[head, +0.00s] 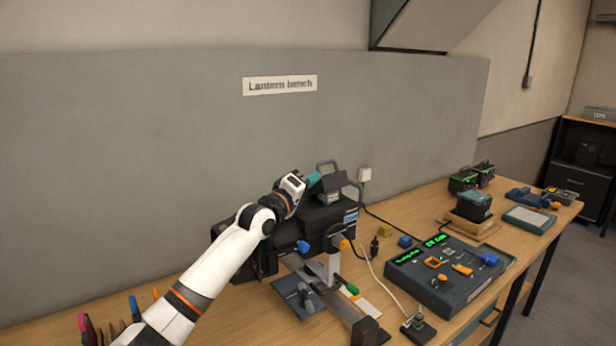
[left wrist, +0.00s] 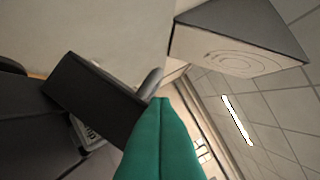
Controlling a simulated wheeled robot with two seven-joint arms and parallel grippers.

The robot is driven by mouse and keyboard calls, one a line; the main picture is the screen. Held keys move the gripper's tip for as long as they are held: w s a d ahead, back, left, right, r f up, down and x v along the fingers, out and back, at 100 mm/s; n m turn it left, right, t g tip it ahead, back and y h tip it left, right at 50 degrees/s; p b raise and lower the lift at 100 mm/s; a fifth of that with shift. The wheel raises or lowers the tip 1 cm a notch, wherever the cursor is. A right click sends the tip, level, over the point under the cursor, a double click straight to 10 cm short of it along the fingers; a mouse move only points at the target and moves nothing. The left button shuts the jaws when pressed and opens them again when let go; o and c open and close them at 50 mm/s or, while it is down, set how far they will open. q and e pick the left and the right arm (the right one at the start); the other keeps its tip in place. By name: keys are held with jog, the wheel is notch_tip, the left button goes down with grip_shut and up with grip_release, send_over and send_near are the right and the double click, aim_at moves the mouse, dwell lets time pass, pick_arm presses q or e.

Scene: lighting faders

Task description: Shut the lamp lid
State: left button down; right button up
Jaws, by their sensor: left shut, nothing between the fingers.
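The lamp (head: 312,222) is a black box on the bench with a handle and an orange knob. Its dark lid (head: 330,182) stands raised and tilted above the top of the housing. My left gripper (head: 313,180) reaches in from the left, with its teal fingers shut and empty beside the lid's left edge. In the left wrist view the teal fingers (left wrist: 160,135) are pressed together in front of the dark lid (left wrist: 95,98). I cannot tell whether they touch it. My right gripper is not in view.
A grey metal stand (head: 328,288) is in front of the lamp. A control box with green displays (head: 440,270) sits to its right, with a cable (head: 377,280) between. A grey panel (head: 150,170) rises behind the bench (head: 230,305).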

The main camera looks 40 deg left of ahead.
pick_arm(q)
jog(key=shift+d+f, duration=0.35)
jog(key=shift+f, duration=0.2)
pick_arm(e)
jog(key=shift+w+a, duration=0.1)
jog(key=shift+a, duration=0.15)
pick_arm(q)
jog(key=shift+r, duration=0.1)
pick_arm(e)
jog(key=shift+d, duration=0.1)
pick_arm(q)
jog(key=shift+r+p, duration=0.3)
jog(key=shift+s+a+r+p, duration=0.35)
jog(key=shift+a+r+p, duration=0.1)
jog(key=shift+a, duration=0.15)
jog(key=shift+s+a+r+p, duration=0.35)
jog(key=shift+a+r, duration=0.1)
jog(key=shift+a, duration=0.1)
jog(key=s+f+b, duration=0.1)
jog(key=s+b, duration=0.2)
jog(key=s, duration=0.4)
jog(key=shift+s+a+f, duration=0.2)
jog(key=shift+s+a, duration=0.1)
jog(key=shift+s, duration=0.1)
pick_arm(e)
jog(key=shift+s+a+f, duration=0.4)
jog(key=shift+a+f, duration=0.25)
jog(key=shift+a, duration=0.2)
